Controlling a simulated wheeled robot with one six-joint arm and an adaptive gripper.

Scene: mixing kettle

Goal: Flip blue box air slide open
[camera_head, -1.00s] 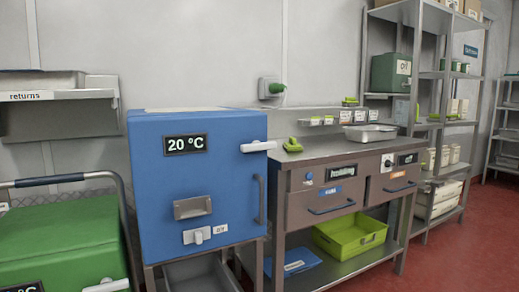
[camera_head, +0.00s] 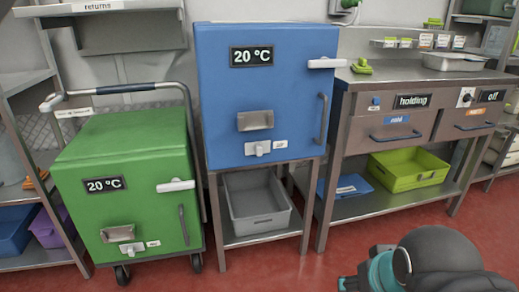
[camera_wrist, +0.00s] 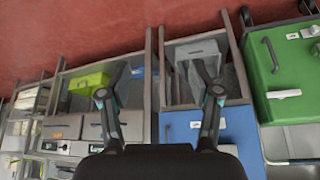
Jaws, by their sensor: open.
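The blue box (camera_head: 262,85) stands on a metal stand in the middle of the head view, with a "20 °C" display near its top. Its air slide is a small white tab (camera_head: 257,148) low on the front, beside a small white label (camera_head: 280,145). A metal hooded piece (camera_head: 255,120) sits just above it. In the wrist view, the blue box (camera_wrist: 237,123) shows upside down, partly hidden behind my gripper (camera_wrist: 158,84). My gripper is open and empty, its fingers spread wide, apart from the box.
A green box (camera_head: 130,190) on a wheeled cart stands left of the blue box. A metal workbench (camera_head: 440,80) with drawers stands to its right, a lime crate (camera_head: 410,168) on its lower shelf. A grey bin (camera_head: 258,205) sits under the blue box. Red floor in front is clear.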

